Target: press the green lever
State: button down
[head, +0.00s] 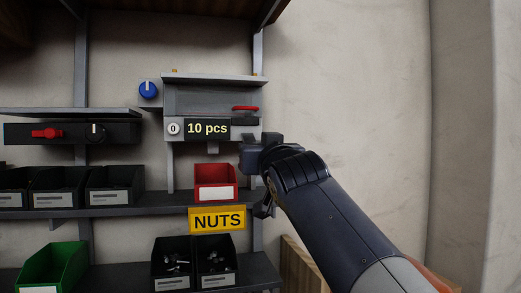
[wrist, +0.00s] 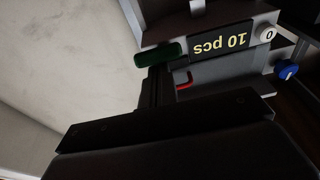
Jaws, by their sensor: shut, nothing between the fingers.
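A dark green lever end (wrist: 158,54) shows in the wrist view, beside the "10 pcs" dispenser (wrist: 222,40), which appears upside down there. In the head view the green lever is not visible; my gripper may hide it. My gripper (head: 249,155) is at the lower right corner of the dispenser (head: 195,104) in the head view. In the wrist view my gripper's dark fingers (wrist: 156,88) are shut and empty, with their tips close to the green lever. I cannot tell whether they touch it.
A red lever (head: 245,108) sits on the dispenser's right side. A red bin (head: 216,195) stands below, above the NUTS sign (head: 217,220). A blue knob (head: 148,90) and a switch box with a red handle (head: 47,133) are to the left. The wall at right is bare.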

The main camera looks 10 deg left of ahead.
jog(key=shift+w+f, duration=0.1)
jog(key=shift+f, duration=0.15)
jog(key=s+d+r, duration=0.1)
jog(key=s+d, duration=0.4)
jog(key=s, duration=0.5)
jog(key=shift+s+r+b, duration=0.3)
jog(key=shift+s+b, duration=0.05)
jog(key=shift+b, duration=0.1)
